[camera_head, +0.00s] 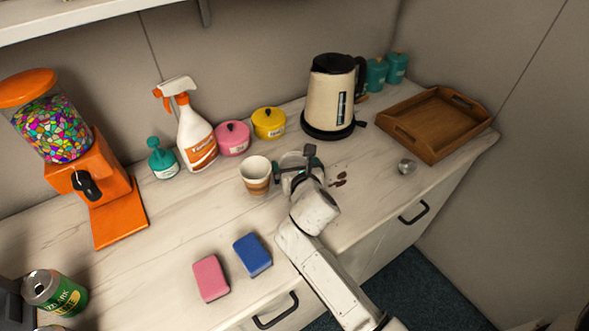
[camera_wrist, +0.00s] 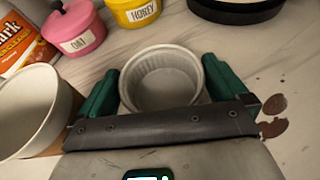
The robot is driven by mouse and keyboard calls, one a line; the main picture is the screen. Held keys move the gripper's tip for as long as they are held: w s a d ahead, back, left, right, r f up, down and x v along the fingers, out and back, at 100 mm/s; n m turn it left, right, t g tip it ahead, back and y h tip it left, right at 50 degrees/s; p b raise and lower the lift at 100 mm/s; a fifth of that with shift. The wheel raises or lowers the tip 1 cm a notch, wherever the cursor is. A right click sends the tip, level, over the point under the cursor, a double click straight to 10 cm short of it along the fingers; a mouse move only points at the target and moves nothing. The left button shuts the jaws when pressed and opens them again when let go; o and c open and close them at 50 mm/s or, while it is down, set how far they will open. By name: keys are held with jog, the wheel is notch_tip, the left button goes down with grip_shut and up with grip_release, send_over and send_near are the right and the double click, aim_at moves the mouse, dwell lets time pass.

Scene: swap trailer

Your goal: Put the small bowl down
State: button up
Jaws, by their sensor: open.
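The small bowl (camera_wrist: 162,78) is white with a ribbed wall. It appears to stand upright on the counter between the fingers of my gripper (camera_wrist: 160,70) in the wrist view. The green fingers are open, one on each side of the bowl; whether either touches it I cannot tell. In the head view the bowl (camera_head: 291,159) is partly hidden behind my gripper (camera_head: 297,170).
A paper cup (camera_head: 256,175) stands close left of my gripper. Brown spots (camera_head: 338,181) mark the counter at right. Pink (camera_head: 232,139) and yellow (camera_head: 268,123) pots and a kettle (camera_head: 332,97) stand behind. A wooden tray (camera_head: 429,148) is farther right. Two sponges lie in front.

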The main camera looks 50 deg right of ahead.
jog(key=shift+w+d+f, duration=0.2)
jog(key=shift+w+d, duration=0.1)
jog(key=shift+w, duration=0.05)
jog(key=c, duration=0.9)
jog(key=shift+r, duration=0.15)
